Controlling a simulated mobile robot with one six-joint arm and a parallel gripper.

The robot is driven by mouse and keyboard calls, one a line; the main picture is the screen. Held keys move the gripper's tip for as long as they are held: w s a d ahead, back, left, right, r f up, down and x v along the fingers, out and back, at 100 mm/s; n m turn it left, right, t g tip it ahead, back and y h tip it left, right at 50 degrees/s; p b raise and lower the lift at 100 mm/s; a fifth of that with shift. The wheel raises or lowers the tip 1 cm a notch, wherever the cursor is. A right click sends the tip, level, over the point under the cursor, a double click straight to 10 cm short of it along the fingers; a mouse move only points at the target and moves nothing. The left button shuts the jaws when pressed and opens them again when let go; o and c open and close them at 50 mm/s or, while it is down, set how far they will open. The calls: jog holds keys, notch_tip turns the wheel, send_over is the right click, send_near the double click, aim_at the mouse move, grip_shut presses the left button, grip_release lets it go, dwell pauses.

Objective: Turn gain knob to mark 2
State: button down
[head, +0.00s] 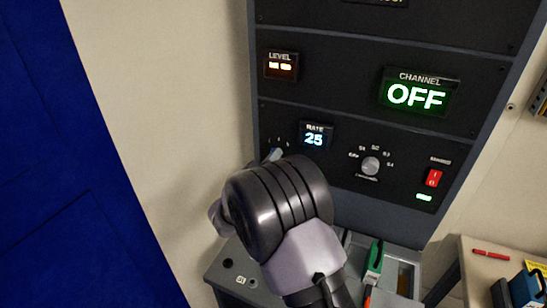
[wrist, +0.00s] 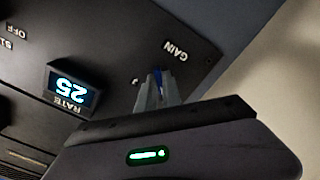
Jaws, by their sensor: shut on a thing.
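The gain knob (wrist: 158,80) shows in the wrist view as a narrow blue piece between my grey fingers, just beside the white GAIN label (wrist: 175,51). My gripper (wrist: 158,91) is shut on it, with the fingers pointing at the black panel. In the head view my arm's dark wrist covers most of this spot, at the lower left of the panel. Small pale marks show there above the wrist, too small to read. The knob's pointer and the mark it faces cannot be made out.
The RATE display (head: 314,136) reads 25, close to the right of my wrist. Further right are a silver selector knob (head: 370,166) and a red switch (head: 433,178). The CHANNEL display (head: 416,95) reads OFF. A bench with a red pen (head: 491,254) stands at lower right.

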jog(key=shift+f+m+b, duration=0.15)
jog(key=shift+m+b, duration=0.15)
jog(key=shift+b, duration=0.1)
jog(key=shift+m+b, duration=4)
jog(key=shift+b, duration=0.9)
jog(key=c, duration=1.5)
grip_release()
